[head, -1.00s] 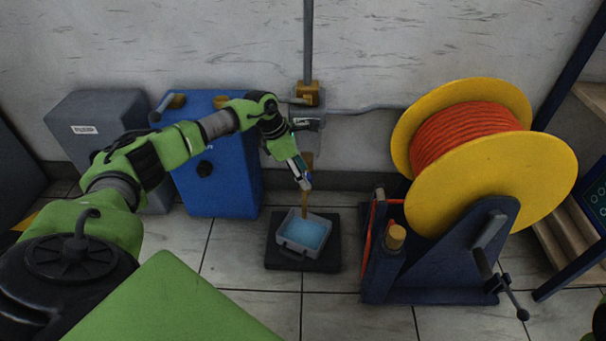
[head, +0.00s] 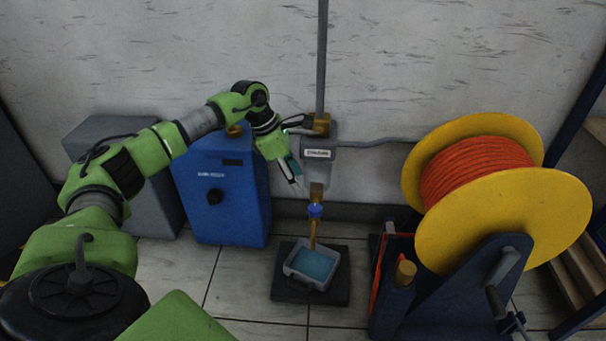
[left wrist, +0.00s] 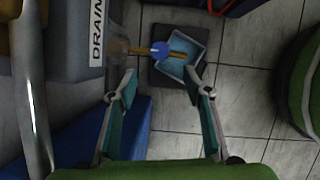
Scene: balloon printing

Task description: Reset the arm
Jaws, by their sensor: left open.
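My left arm comes in from the left. Its gripper (head: 293,172) is open and empty, up and to the left of a blue valve knob (head: 315,210) and apart from it. The knob sits on a brown pipe (head: 317,190) below a grey box with a label (head: 319,154). In the left wrist view the two fingers of the gripper (left wrist: 160,88) stand wide apart, and the blue knob (left wrist: 160,51) shows beyond them. My right gripper is in neither view.
A grey tray of blue liquid (head: 313,266) stands on a dark floor pad (head: 283,290) under the pipe. A blue cabinet (head: 221,206) and a grey cabinet (head: 158,213) stand at the left. A yellow reel with orange hose (head: 500,215) stands at the right.

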